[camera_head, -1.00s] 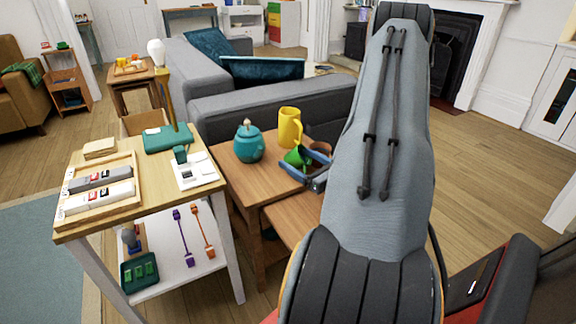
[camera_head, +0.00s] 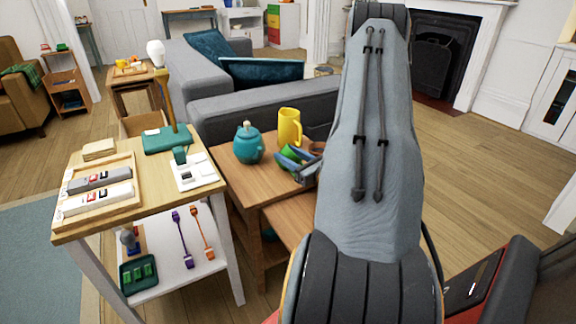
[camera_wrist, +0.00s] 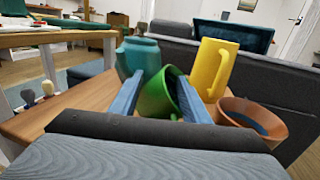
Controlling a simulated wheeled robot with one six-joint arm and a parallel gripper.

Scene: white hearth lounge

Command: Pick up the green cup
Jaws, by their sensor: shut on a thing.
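The green cup (camera_wrist: 155,100) sits between the two blue fingers of my gripper (camera_wrist: 162,88) in the wrist view, leaning to one side. The fingers are shut on it. In the head view only a small part of the green cup (camera_head: 291,153) shows between the fingers of my gripper (camera_head: 296,162), over the wooden side table (camera_head: 255,182). My arm and fingers hide the rest. Whether the cup still touches the table cannot be told.
A teal teapot (camera_head: 248,145) stands left of the cup and a yellow pitcher (camera_head: 289,127) behind it. A brown bowl (camera_wrist: 252,118) stands close at the right. A grey sofa (camera_head: 262,105) is behind the table. A higher wooden table (camera_head: 135,205) stands at the left.

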